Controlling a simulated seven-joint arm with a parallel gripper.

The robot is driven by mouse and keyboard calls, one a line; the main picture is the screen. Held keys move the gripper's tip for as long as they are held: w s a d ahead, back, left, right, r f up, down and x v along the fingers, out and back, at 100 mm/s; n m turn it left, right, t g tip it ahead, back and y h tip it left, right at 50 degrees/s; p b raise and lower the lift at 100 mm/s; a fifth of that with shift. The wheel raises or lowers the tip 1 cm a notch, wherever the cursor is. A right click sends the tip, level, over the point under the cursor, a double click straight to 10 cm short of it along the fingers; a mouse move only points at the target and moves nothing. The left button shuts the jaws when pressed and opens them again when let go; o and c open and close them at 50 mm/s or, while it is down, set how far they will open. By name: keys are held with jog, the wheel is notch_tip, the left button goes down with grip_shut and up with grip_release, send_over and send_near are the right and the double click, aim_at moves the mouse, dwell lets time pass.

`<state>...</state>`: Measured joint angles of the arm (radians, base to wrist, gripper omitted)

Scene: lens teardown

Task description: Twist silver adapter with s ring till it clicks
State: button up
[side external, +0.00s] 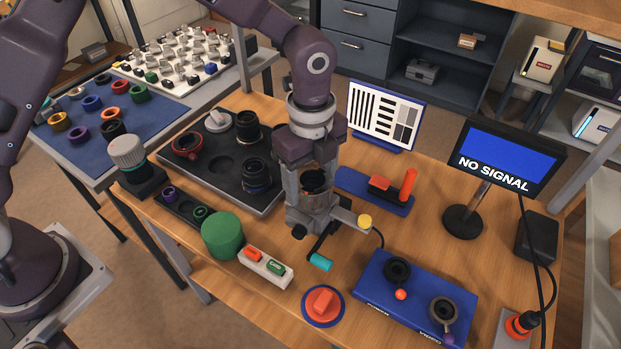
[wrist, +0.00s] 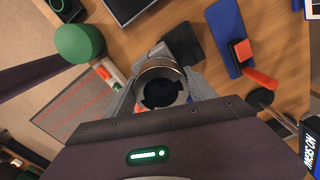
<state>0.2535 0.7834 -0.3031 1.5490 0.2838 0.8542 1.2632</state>
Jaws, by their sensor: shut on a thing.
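My gripper (side external: 313,190) is shut on a silver, ring-shaped part with a dark inside, which looks like the silver adapter (side external: 318,200). In the wrist view the adapter (wrist: 160,68) sits between the two fingers, its silver-bronze rim facing the camera and dark notched shapes inside. A bench fixture with a dark lever and teal grip (side external: 320,262) and a yellow knob (side external: 365,221) stands right below my gripper. I cannot tell whether the adapter touches the fixture. I cannot make out an s ring or any marking; the fingers hide part of the adapter.
A dark tray (side external: 222,200) with lens parts lies left. A green cylinder (side external: 222,236), a white two-button box (side external: 265,267) and a red-topped round button (side external: 323,304) stand in front. A blue stand (side external: 415,312) holds two rings at right. A monitor (side external: 508,155) reads "NO SIGNAL".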

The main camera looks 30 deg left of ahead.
aim_at(311, 182)
jog(key=shift+m, duration=0.9)
jog(key=shift+m, duration=0.5)
jog(key=shift+c, duration=1.5)
jog(key=o, duration=1.8)
notch_tip(311, 182, up, 7)
jog(key=shift+r, duration=0.1)
